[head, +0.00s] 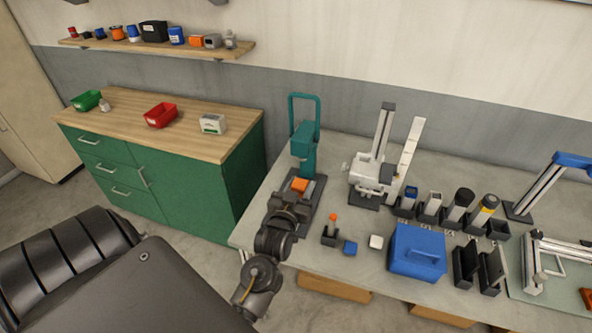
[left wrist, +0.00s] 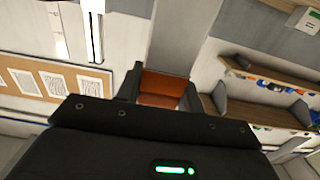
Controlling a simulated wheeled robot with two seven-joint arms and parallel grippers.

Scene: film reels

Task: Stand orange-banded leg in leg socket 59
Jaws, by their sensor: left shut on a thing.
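My left gripper (head: 293,196) is over the left end of the bench, in front of a teal press. It is shut on an orange piece (head: 299,186), taken as the orange-banded leg. In the left wrist view the orange part (left wrist: 160,90) shows between the dark fingers; whether the pale strip behind belongs to it I cannot tell. A row of dark sockets stands at the bench's middle right, several holding blue-topped, white, black and yellow-banded pieces. The socket at the row's right end (head: 498,230) looks empty. Socket numbers are too small to read. My right gripper is not in view.
The teal press (head: 304,148) and a white-and-grey stand (head: 374,175) rise behind. A blue box (head: 417,251), a small blue block (head: 350,248), a white block (head: 376,242) and a dark holder with orange top (head: 331,235) lie between gripper and sockets.

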